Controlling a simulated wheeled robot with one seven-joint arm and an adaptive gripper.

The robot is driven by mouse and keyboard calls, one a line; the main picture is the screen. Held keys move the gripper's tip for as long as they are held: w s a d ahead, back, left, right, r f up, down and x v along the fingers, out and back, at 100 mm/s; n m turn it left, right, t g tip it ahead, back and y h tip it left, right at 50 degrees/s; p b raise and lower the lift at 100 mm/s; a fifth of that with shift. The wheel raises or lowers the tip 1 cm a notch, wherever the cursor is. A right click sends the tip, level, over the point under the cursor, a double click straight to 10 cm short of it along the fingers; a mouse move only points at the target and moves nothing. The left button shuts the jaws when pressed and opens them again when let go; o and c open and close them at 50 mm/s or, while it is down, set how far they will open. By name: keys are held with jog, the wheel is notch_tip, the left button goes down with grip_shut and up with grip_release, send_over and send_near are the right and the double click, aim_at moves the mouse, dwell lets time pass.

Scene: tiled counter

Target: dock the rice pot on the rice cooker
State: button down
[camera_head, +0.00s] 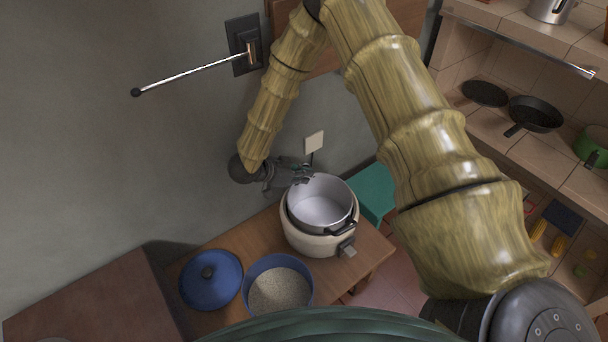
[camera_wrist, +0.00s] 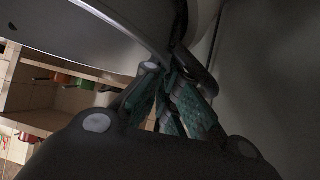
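The silver rice pot (camera_head: 322,205) with dark side handles is at the mouth of the round cream rice cooker (camera_head: 312,245) on the wooden table. Its rim shows above the cooker; I cannot tell whether it is fully seated. My gripper (camera_head: 299,179) reaches in from the wall side to the pot's far-left edge. In the wrist view, the teal-padded fingers of my gripper (camera_wrist: 176,90) are close together around the pot's dark handle (camera_wrist: 197,72), just under the pot's wall (camera_wrist: 85,30). The cooker is not clearly visible in the wrist view.
A blue pot of grain (camera_head: 279,290) and a blue lid (camera_head: 211,279) stand left of the cooker on the wooden table (camera_head: 232,250). A teal stool (camera_head: 372,203) stands behind. The grey wall is close to my gripper. Pans (camera_head: 534,114) rest on the tiled counter at right.

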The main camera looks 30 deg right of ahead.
jog(key=shift+f, duration=0.7)
dwell(0.3)
jog(key=c, duration=1.9)
grip_release()
jog(key=shift+r, duration=0.1)
jog(key=shift+p+v, duration=3.4)
jog(key=shift+v, duration=2)
